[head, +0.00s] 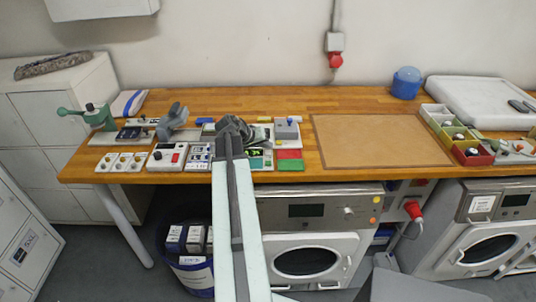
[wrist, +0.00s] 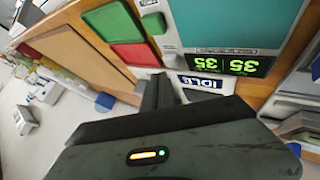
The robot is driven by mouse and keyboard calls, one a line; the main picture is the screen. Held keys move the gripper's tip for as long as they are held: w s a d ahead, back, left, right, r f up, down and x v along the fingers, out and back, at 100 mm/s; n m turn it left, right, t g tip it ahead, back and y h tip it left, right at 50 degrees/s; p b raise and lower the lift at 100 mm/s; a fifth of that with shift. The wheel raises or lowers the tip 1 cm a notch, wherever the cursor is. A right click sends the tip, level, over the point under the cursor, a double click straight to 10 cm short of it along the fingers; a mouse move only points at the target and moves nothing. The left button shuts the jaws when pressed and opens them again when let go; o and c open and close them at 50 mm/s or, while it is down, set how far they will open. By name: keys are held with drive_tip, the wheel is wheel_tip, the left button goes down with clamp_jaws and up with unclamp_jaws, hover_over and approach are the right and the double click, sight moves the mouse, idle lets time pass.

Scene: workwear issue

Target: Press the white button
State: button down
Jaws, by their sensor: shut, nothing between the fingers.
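My gripper (head: 232,128) is over the back workbench, in front of a unit with a teal top and a lit green display (head: 254,153). In the wrist view my gripper (wrist: 158,90) is shut and empty, its fingers close to the unit's edge by an IDLE label. The same display (wrist: 228,65) shows there upside down. My arm hides part of the unit in the head view.
A control box with a red part (head: 176,157) and a plate with several round parts (head: 124,161) lie left of my gripper. A grey box (head: 286,130) stands behind the red and green pads. A brown mat (head: 380,140) lies to the right, bare.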

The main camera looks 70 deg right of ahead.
sight(266, 153)
drive_tip(key=shift+w+f+b, duration=0.15)
drive_tip(key=shift+f+b, duration=0.25)
drive_tip(key=shift+f+b, duration=0.45)
drive_tip(key=shift+b, duration=0.05)
idle(0.8)
drive_tip(key=shift+r+p, duration=0.85)
drive_tip(key=shift+p, duration=0.05)
wheel_tip(266, 153, up, 5)
drive_tip(key=p, duration=0.5)
drive_tip(key=shift+r, duration=0.1)
idle(0.4)
